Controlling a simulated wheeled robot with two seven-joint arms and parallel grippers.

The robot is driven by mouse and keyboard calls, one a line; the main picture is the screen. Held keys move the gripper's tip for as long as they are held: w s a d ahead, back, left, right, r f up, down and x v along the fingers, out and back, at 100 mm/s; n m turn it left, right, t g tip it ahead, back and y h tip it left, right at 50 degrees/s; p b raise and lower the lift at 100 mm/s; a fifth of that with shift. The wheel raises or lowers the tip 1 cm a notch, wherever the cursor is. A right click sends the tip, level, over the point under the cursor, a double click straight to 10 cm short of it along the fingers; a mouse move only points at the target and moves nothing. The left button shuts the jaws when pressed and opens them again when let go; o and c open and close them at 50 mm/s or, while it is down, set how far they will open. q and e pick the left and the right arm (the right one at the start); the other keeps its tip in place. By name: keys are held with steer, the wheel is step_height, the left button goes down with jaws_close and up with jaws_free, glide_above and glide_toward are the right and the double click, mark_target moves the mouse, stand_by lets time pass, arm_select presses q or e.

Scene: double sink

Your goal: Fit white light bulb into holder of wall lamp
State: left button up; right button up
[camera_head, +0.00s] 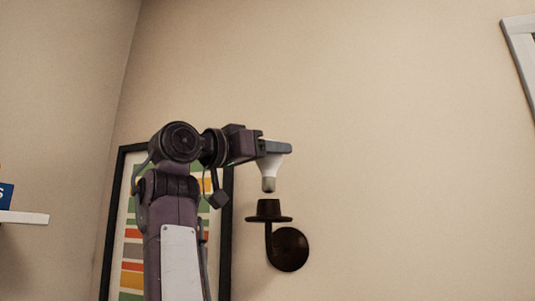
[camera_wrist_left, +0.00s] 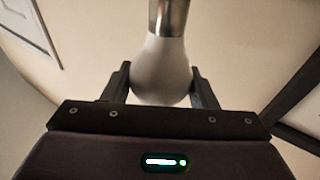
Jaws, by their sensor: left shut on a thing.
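A white light bulb (camera_head: 269,167) hangs with its metal base pointing down in the head view. It also shows in the left wrist view (camera_wrist_left: 161,72), with its silver base toward the top edge. My left gripper (camera_head: 280,147) is shut on the bulb's wide part, one finger on each side. The dark wall lamp (camera_head: 289,250) is fixed to the wall, with a round plate and a curved arm. Its holder (camera_head: 268,211) faces up. The bulb's base is just above the holder, with a small gap showing between them. My right gripper is in neither view.
A black-framed picture (camera_head: 229,250) with coloured stripes hangs on the wall behind my left arm. A white shelf (camera_head: 24,217) with a blue item (camera_head: 6,196) is at the left edge. A white frame (camera_head: 520,55) is at the upper right. The wall right of the lamp is bare.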

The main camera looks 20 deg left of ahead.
mark_target(262, 172)
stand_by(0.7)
arm_select(q)
steer(key=shift+f+b, duration=2)
steer(key=shift+b, duration=0.25)
steer(key=o, duration=0.8)
steer(key=shift+r, duration=0.1)
steer(key=shift+o, duration=0.2)
steer(key=shift+s, duration=0.1)
steer(key=shift+s+a+f, duration=0.2)
steer(key=r+b+v, duration=0.1)
steer(key=b+v, duration=0.3)
steer(key=v, duration=0.3)
steer(key=shift+f, duration=0.35)
